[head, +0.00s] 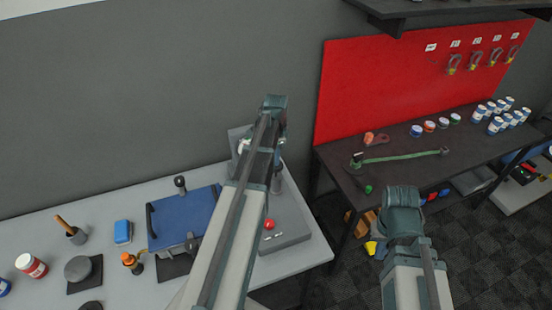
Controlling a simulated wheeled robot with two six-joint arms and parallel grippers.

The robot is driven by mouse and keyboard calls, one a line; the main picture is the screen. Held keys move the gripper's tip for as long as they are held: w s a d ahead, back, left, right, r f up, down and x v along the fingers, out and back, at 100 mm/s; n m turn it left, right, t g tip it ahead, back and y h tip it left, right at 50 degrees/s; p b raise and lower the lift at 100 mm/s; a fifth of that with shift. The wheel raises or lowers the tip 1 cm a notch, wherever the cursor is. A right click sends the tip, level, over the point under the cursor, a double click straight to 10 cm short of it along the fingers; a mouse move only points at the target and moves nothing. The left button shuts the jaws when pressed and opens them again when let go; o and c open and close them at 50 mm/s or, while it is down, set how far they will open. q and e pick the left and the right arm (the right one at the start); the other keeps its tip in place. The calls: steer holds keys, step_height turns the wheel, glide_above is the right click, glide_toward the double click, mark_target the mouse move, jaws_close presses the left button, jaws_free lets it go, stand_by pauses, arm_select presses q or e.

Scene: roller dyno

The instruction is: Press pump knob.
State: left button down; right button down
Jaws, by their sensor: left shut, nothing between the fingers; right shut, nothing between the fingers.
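A small red round knob (269,224) sits on the flat grey base (294,238) of a device at the right end of the light grey table. I cannot tell for certain that it is the pump knob. My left arm reaches up across the picture just left of the red knob and covers part of the device. My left gripper is hidden or out of view. My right arm rises at the lower right, over the floor in front of the dark bench, and its gripper does not show.
A blue box-like device (186,215) stands left of my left arm. The dark bench (415,160) holds a green tool (400,156) and several cans.

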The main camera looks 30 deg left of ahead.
mark_target(276, 169)
arm_select(q)
step_height(276, 169, down, 5)
steer(key=b, duration=0.5)
steer(key=shift+f, duration=0.1)
steer(key=shift+s+d, duration=0.1)
steer(key=shift+s, duration=0.1)
